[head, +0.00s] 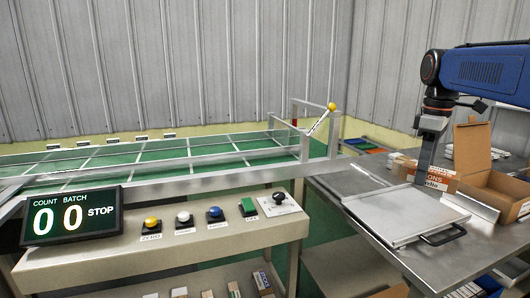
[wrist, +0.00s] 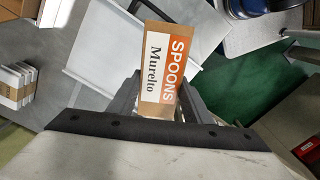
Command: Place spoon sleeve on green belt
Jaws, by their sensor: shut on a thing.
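My gripper (head: 425,160) is shut on a spoon sleeve (head: 440,184), a brown card sleeve with an orange and white label. In the wrist view the fingers (wrist: 158,98) stand on either side of the sleeve (wrist: 168,62), whose label reads SPOONS Murelto. In the head view it hangs behind the metal tray at the right, partly hidden by my gripper. The green belt (head: 190,152) is at the left in the head view, with pale cross lines and metal side rails. The sleeve is well to the right of the belt.
A metal table (head: 385,228) carries a flat tray (head: 412,215) with a black handle and an open cardboard box (head: 490,180). A button panel (head: 180,240) and counter display (head: 72,214) stand in front.

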